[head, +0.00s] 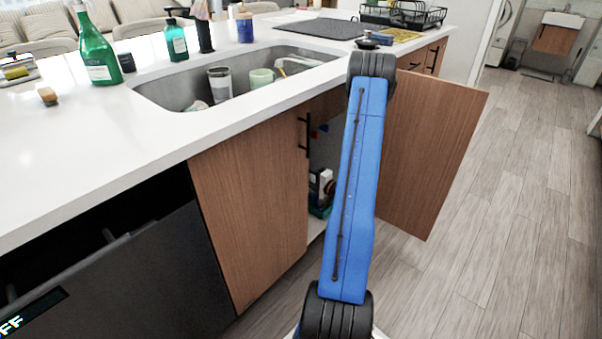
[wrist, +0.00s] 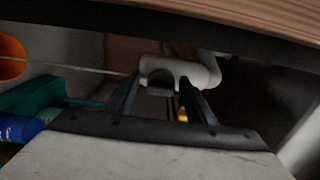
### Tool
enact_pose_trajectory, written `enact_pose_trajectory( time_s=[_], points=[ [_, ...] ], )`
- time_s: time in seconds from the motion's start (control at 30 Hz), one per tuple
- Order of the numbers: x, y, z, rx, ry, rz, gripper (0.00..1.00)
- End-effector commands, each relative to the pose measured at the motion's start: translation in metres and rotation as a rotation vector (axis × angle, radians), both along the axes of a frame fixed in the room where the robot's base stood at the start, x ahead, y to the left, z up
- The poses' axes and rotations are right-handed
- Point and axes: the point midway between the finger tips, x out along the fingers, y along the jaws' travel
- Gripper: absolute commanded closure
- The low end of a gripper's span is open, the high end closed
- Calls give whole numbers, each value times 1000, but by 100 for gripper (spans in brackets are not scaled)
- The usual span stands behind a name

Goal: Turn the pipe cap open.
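The pale grey drain pipe (wrist: 208,70) shows in the wrist view, with a bend at its right and a short horizontal length above my fingertips. A small darker part (wrist: 160,87), perhaps the cap, hangs below the pipe between the fingertips. My gripper (wrist: 160,84) has its two black fingers apart, one on each side of that part. Whether they touch it is too dark to tell. In the head view my arm reaches to the open under-sink cabinet, and my gripper and the pipe are hidden.
The open cabinet door (head: 430,155) stands right of my arm; the closed door (head: 252,205) is at left. An orange round thing (wrist: 10,58), a teal item (wrist: 45,95) and a blue one (wrist: 18,129) lie left in the cabinet. The floor (head: 510,220) at right is clear.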

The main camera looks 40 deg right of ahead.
Motion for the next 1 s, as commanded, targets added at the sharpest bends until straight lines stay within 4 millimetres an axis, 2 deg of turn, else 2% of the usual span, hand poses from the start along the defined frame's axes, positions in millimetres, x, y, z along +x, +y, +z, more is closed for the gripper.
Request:
enact_pose_trajectory(
  time_s=[0.23,0.37,0.47,1.0],
  points=[
    [0,0,1,-1,-2,0,50],
    [-7,-2,1,-1,-2,-1,50],
    [-19,-3,1,0,-1,-2,50],
    [-109,-10,1,0,-2,-4,50]
  ],
)
